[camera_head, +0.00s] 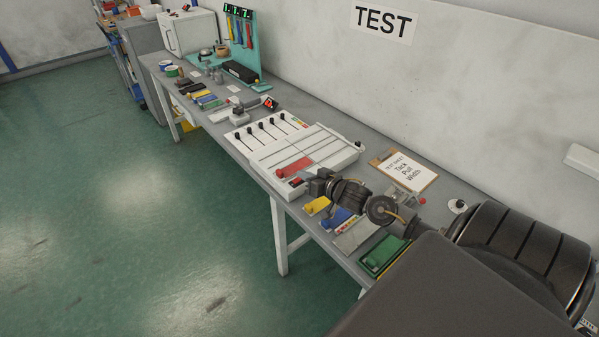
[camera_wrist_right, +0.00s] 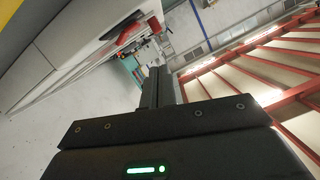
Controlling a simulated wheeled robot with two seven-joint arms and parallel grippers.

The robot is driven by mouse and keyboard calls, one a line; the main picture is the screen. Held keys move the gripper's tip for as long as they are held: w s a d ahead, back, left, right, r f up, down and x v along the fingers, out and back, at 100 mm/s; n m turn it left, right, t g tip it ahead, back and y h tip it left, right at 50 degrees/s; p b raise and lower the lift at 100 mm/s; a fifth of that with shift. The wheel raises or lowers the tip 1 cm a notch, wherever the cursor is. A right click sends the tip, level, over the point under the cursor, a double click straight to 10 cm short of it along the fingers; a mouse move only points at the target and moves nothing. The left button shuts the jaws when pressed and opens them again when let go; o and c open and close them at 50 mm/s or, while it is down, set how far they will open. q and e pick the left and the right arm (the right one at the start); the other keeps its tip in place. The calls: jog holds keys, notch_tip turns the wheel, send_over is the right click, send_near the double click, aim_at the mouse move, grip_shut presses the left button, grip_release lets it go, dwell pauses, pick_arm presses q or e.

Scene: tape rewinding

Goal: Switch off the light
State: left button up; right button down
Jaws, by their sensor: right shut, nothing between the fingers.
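My right arm comes in from the lower right in the head view, and my right gripper (camera_head: 306,178) is over the near right corner of a white panel (camera_head: 345,155). In the right wrist view its dark fingers (camera_wrist_right: 160,88) are together with nothing between them. The panel carries a row of black-knobbed levers (camera_head: 262,129) and a red block (camera_head: 294,167). A small dark and red part (camera_head: 296,182) lies right by the fingertips; I cannot tell whether they touch it. I cannot clearly make out the light or its switch. My left gripper is not in view.
The long grey bench (camera_head: 215,128) runs along the wall. A clipboard (camera_head: 408,172) lies behind. The green floor (camera_head: 130,230) is open.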

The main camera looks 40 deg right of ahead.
jog(key=b+v, duration=0.1)
jog(key=v, duration=0.5)
jog(key=shift+s+a, duration=0.2)
jog(key=shift+s, duration=0.05)
jog(key=shift+r, duration=0.1)
